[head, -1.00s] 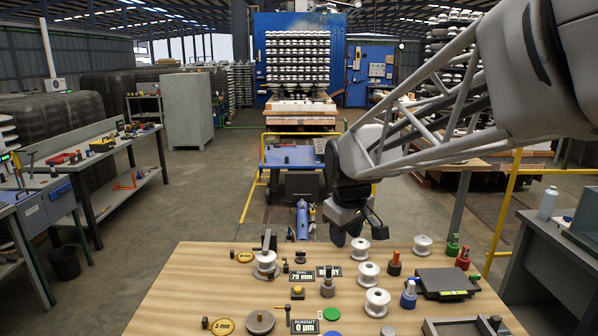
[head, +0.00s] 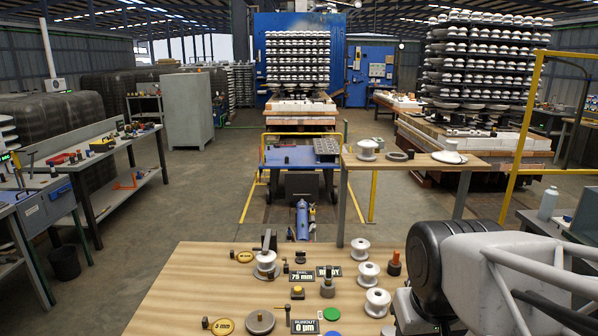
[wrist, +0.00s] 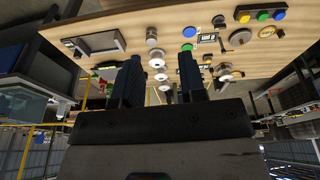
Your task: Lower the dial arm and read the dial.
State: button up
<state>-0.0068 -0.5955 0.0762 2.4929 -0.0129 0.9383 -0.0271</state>
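In the head view, a grey round plate (head: 260,321) sits at the table's front. A thin dark post with a short side arm (head: 283,308) stands beside it, seemingly the dial arm; its exact pose is too small to tell. The "RUNOUT 0 µm" display (head: 304,326) is just right of it. Behind, a white insulator (head: 265,264) sits at a dark upright, near a "75 mm" display (head: 302,277). My gripper is out of the head view, where my arm covers the lower right. In the wrist view my gripper (wrist: 160,78) has its fingers apart, with nothing between them.
White insulators (head: 368,273) (head: 377,302) stand mid-table, close to my arm. A green disc (head: 332,314), a yellow-topped block (head: 297,292) and a yellow "5 mm" plaque (head: 222,326) lie near the front. The wrist view shows a tray (wrist: 95,43) at the table edge.

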jog(key=shift+s+d+f+m, duration=0.15)
jog(key=shift+s+f, duration=0.1)
jog(key=shift+s, duration=0.35)
jog(key=shift+s+d+f+m, duration=0.15)
jog(key=shift+s+f, duration=0.1)
jog(key=shift+s, duration=0.35)
jog(key=shift+w+a, duration=0.1)
jog(key=w+a+r+n, duration=0.1)
jog(key=w+a+n, duration=0.25)
jog(key=w, duration=0.75)
jog(key=w+a+r+n, duration=0.1)
jog(key=w+a+n, duration=0.25)
jog(key=w, duration=0.75)
jog(key=w+a+r+n, duration=0.15)
jog(key=w+a, duration=0.35)
jog(key=w, duration=0.6)
jog(key=w+a+f+n, duration=0.5)
jog(key=w+a+f, duration=0.3)
jog(key=w+a, duration=0.3)
jog(key=w+a+f+n, duration=0.4)
jog(key=w+a+f, duration=0.5)
jog(key=w+a, duration=0.2)
jog(key=w, duration=0.2)
jog(key=shift+w+f+n+g, duration=0.2)
jog(key=shift+w+n+g, duration=0.15)
jog(key=shift+w+g, duration=0.05)
